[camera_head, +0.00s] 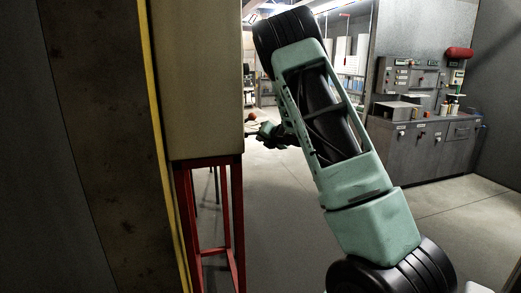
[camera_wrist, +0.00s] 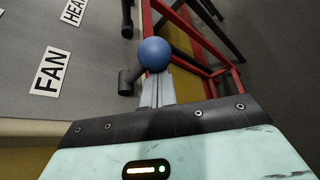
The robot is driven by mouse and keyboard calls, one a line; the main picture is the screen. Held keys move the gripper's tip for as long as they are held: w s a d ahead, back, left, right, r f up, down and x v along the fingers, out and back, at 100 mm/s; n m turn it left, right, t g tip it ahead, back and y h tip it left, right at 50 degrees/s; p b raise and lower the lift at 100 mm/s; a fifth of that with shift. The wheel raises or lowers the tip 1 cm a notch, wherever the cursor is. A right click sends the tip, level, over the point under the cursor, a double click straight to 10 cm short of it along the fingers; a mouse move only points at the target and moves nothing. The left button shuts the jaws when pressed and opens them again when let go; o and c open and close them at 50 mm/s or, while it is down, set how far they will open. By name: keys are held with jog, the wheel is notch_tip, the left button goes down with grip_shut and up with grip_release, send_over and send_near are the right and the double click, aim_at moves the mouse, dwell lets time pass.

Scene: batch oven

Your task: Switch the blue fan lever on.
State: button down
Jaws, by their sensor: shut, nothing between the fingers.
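The blue ball knob (camera_wrist: 154,54) of the fan lever shows in the wrist view, just beyond my fingertips. Its dark pivot (camera_wrist: 128,81) sits on the grey panel (camera_wrist: 25,100), beside a white FAN label (camera_wrist: 50,71). My gripper (camera_wrist: 156,80) is shut and empty, its closed fingers at the near side of the ball. The fingertips overlap the ball's lower edge in the picture; I cannot tell whether they touch it. In the head view the blue lever cannot be made out.
A second dark lever (camera_wrist: 127,19) stands farther along the panel, near a partly cut-off label (camera_wrist: 73,10). Red frame bars (camera_wrist: 195,45) lie beyond the ball. In the head view a beige cabinet (camera_head: 196,80) stands on a red stand (camera_head: 235,215); open floor (camera_head: 275,220) lies right of it.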

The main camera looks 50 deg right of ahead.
notch_tip(320, 180, up, 3)
jog(key=n+b, duration=0.1)
jog(key=n+g+h+b, duration=0.1)
jog(key=shift+f+g+b, duration=0.2)
jog(key=shift+g+b, duration=0.1)
jog(key=shift+b, duration=0.05)
jog(key=shift+w+r, duration=0.1)
jog(key=shift+r, duration=0.1)
dwell(0.5)
